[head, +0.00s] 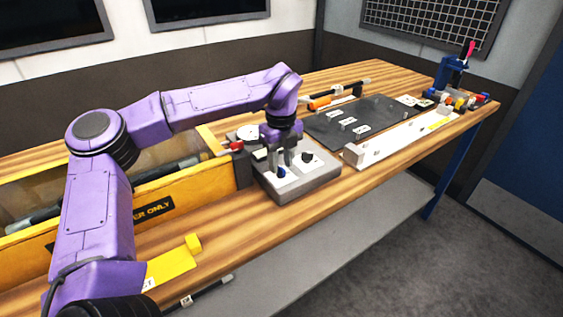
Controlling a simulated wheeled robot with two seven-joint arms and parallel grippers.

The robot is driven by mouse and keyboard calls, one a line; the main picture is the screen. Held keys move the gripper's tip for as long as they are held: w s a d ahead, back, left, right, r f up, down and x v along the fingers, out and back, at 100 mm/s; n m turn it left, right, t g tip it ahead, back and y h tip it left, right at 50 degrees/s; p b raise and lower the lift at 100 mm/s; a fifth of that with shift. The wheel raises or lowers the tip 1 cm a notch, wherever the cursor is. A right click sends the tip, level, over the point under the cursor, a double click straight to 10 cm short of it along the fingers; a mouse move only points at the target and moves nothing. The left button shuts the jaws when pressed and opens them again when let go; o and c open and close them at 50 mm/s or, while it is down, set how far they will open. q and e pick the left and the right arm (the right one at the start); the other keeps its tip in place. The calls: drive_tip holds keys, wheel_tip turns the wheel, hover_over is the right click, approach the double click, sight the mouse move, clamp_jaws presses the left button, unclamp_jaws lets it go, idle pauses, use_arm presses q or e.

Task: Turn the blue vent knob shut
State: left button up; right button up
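The blue vent knob (281,173) is small and sits on the light top face of a grey box (308,184) on the workbench. A black knob (307,157) sits to its right on the same face. My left gripper (281,164) points down over the box, with its fingertips right at the blue knob. The two fingers look apart with a gap between them. I cannot tell whether they touch the knob. The fingers hide part of the knob and the panel behind it. My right gripper is not in view.
A yellow-walled bin (178,190) stands left of the box, close to my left arm. A red-handled fitting (236,146) is just behind the box. A dark mat (362,122) and a long white tray (400,140) lie to the right. The bench front edge is near the box.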

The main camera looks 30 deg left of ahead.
use_arm(q)
drive_tip(key=shift+f, duration=0.55)
drive_tip(key=shift+s+f, duration=0.15)
clamp_jaws()
